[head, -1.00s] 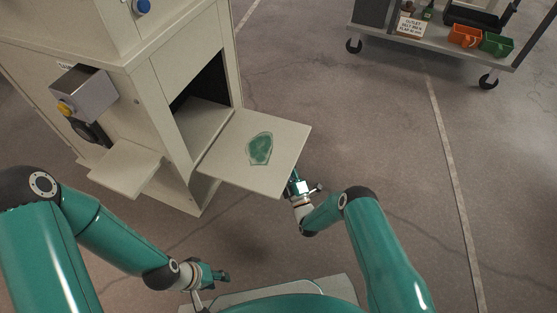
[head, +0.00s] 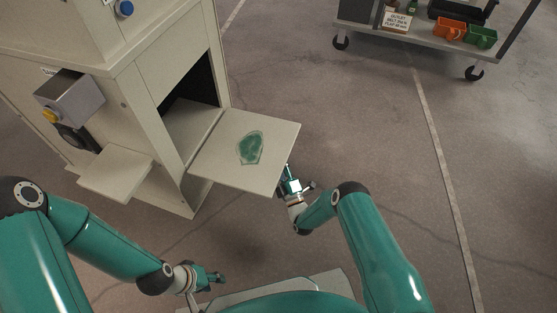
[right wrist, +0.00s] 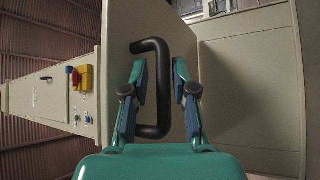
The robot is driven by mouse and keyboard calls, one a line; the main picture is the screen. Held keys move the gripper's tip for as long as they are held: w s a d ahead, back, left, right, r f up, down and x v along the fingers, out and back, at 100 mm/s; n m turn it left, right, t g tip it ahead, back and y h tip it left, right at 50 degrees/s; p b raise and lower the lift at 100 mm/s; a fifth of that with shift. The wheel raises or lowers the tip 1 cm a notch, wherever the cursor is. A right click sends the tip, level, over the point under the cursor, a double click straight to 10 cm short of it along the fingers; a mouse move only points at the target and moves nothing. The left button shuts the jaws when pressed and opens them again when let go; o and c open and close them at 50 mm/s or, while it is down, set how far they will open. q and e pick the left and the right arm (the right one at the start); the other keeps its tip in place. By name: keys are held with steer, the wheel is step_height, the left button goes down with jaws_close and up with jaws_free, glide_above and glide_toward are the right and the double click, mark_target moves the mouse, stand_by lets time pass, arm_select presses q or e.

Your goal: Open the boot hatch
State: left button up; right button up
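The boot hatch (head: 223,153) is a flat beige panel with a green patch. It stands out from the dark opening (head: 195,88) of the beige cabinet. My right gripper (head: 292,172) is at the hatch's outer right edge, partly hidden by it. The right wrist view shows a black bar handle (right wrist: 164,85) on a beige panel. The right gripper's two fingers (right wrist: 157,95) are apart with the handle between them; contact is not clear. My left gripper (head: 216,278) is low in the head view, away from the hatch; its finger gap is too small to judge.
A small beige ledge (head: 115,172) and a grey box with a yellow button (head: 70,98) are on the cabinet's left face. A wheeled cart (head: 425,45) with orange and green bins stands at the top right. The floor between is clear.

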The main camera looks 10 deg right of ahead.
steer(key=v, duration=1.1)
steer(key=shift+s, duration=0.15)
steer(key=shift+f, duration=0.1)
